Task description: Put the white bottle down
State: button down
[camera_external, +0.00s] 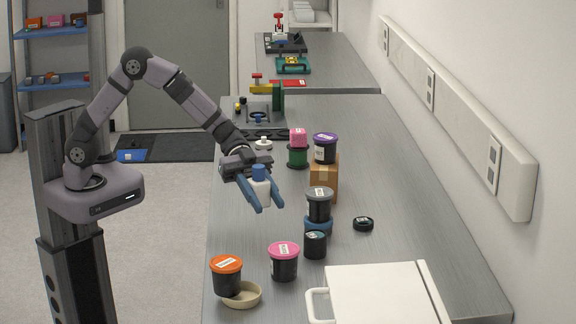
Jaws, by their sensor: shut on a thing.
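The white bottle (261,188) has a blue cap and is upright between the blue fingers of my gripper (262,207). My gripper is shut on it, near the left edge of the grey bench (340,265). The fingers point down and toward the front. The bottle appears to be held above the bench top, but its exact height is hard to tell. The fingers hide part of its sides.
Right of my gripper stand a grey-lidded jar (319,204) on a blue ring, a cardboard box (324,178) bearing a purple-lidded jar (325,148), and a black lid (363,223). In front are a pink-lidded jar (284,262), an orange-lidded jar (227,277) and a white case (383,295).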

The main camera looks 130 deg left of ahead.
jog(key=s+a+r+n+y+b, duration=0.25)
jog(key=s+a+n+y, duration=0.35)
jog(key=s+a, duration=1.35)
jog(key=d+f+m+t+h, duration=0.1)
jog(key=d+f+m, duration=0.15)
jog(key=d, duration=0.25)
jog(key=shift+n, duration=0.35)
jog(key=shift+s+f+b, duration=0.1)
jog(key=shift+f+b, duration=0.2)
jog(key=shift+f, duration=4.8)
jog(key=shift+f, duration=0.15)
jog(key=c, duration=1.2)
grip_release()
